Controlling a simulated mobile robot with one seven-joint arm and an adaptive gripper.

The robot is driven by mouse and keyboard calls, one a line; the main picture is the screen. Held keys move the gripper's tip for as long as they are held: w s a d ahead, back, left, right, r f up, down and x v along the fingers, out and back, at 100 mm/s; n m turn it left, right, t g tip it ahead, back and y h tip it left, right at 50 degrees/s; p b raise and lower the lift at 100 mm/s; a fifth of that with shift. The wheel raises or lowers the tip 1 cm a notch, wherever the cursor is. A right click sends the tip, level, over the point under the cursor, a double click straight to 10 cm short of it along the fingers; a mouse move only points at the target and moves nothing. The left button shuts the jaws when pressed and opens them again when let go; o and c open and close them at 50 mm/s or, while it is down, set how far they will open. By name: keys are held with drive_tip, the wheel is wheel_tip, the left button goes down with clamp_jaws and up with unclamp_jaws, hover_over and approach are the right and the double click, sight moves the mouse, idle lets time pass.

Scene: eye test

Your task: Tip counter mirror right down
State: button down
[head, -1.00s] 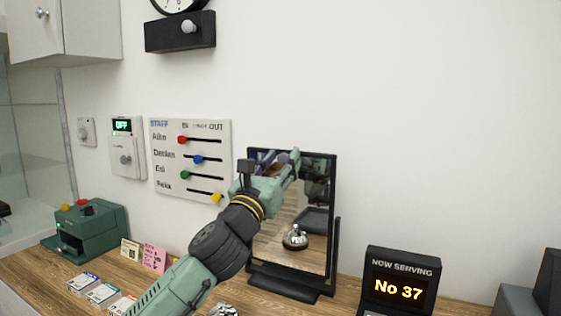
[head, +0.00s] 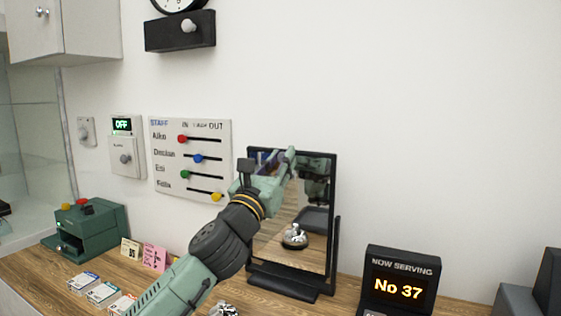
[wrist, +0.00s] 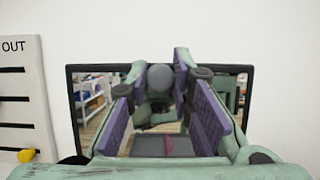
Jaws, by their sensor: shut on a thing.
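The counter mirror (head: 318,228) is a rectangular glass in a black frame on a black stand, standing nearly upright on the wooden counter near the wall. Its frame also shows in the wrist view (wrist: 247,100). My gripper (head: 273,160) is at the mirror's upper part, in front of the glass. In the wrist view my gripper (wrist: 159,80) has its purple-padded fingers either side of a grey round knob (wrist: 160,77) near the mirror's top edge, and is shut on it. The exact contact is hard to see among the reflections in the glass. In the head view my gripper hides the knob.
A "Now Serving" display (head: 401,283) stands right of the mirror. The staff board (head: 190,160) with coloured sliders hangs on the wall to the left. A green box (head: 90,234) and small cards (head: 154,257) stand on the left counter. The wall above the mirror is clear.

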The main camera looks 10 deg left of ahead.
drive_tip(key=b+v, duration=0.4)
drive_tip(key=v, duration=0.1)
drive_tip(key=shift+w+f, duration=0.15)
drive_tip(key=shift+f, duration=0.15)
drive_tip(key=c, duration=1.6)
unclamp_jaws()
drive_tip(key=shift+w, duration=0.1)
drive_tip(key=shift+o, duration=0.8)
